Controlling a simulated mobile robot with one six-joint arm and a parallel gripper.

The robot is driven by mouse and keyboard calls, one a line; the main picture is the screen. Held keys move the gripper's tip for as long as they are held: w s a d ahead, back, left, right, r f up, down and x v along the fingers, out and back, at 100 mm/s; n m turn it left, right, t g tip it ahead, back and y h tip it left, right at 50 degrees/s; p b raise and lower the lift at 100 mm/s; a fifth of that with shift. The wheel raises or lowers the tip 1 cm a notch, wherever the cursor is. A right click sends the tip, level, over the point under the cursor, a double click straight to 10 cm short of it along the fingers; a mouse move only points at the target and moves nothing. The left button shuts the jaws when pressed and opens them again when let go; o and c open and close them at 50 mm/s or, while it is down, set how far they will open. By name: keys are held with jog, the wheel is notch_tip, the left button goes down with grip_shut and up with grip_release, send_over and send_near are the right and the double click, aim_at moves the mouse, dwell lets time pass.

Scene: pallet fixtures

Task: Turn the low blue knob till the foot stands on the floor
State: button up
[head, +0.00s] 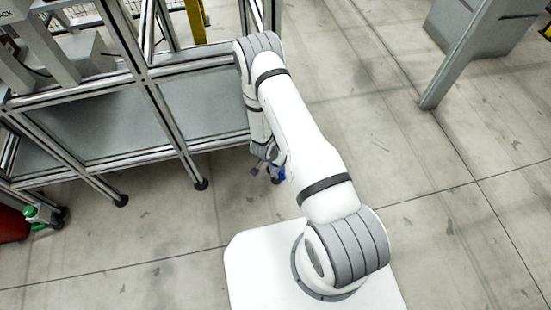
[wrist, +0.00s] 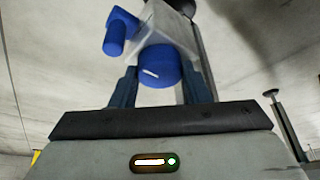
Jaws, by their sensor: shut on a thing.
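The low blue knob (wrist: 160,68) has a white mark on its face and sits between the two fingers of my gripper (wrist: 158,88) in the wrist view. My gripper is shut on it. The knob sits on a pale grey block (wrist: 168,25), and a second blue handle (wrist: 118,32) sticks out beside that block. In the head view my gripper (head: 264,164) is low beside the frame, with a bit of blue (head: 277,174) showing next to it. The foot under the knob cannot be made out clearly, so I cannot tell whether it touches the floor.
An aluminium frame with a grey shelf (head: 110,125) stands left of my arm on black feet (head: 121,200). A thin post with a dark disc (wrist: 271,93) shows at right in the wrist view. A green and red object (head: 35,214) is at far left.

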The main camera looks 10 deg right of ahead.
jog(key=o, duration=1)
jog(key=shift+w, duration=0.1)
